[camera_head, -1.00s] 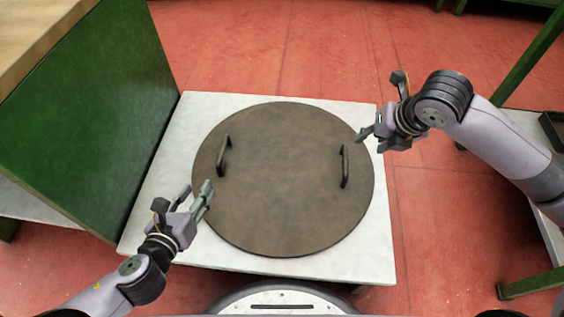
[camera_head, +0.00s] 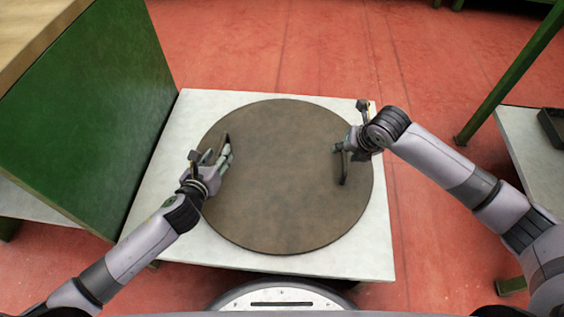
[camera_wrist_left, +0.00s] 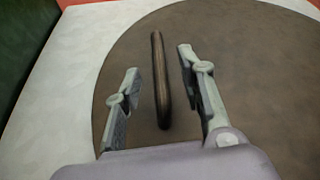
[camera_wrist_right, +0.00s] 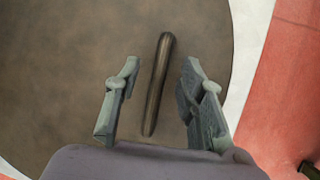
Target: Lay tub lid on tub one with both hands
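The tub lid (camera_head: 285,190) is a large round brown disc with two dark bar handles. It lies flat over a pale square surface; no tub shows, and I cannot tell what is under the lid. My left gripper (camera_head: 226,153) is at the left handle. In the left wrist view this handle (camera_wrist_left: 160,80) stands between the open fingers (camera_wrist_left: 157,84), touching neither. My right gripper (camera_head: 339,148) is at the right handle (camera_head: 344,170). In the right wrist view the right handle (camera_wrist_right: 157,85) stands between the open fingers (camera_wrist_right: 157,80), apart from both.
The pale square surface (camera_head: 350,262) shows around the lid. A green panel (camera_head: 90,120) of a wood-topped bench stands close on the left. A pale table (camera_head: 528,150) with green legs and a dark tray (camera_head: 552,127) stands on the right. Red floor (camera_head: 300,50) is clear behind.

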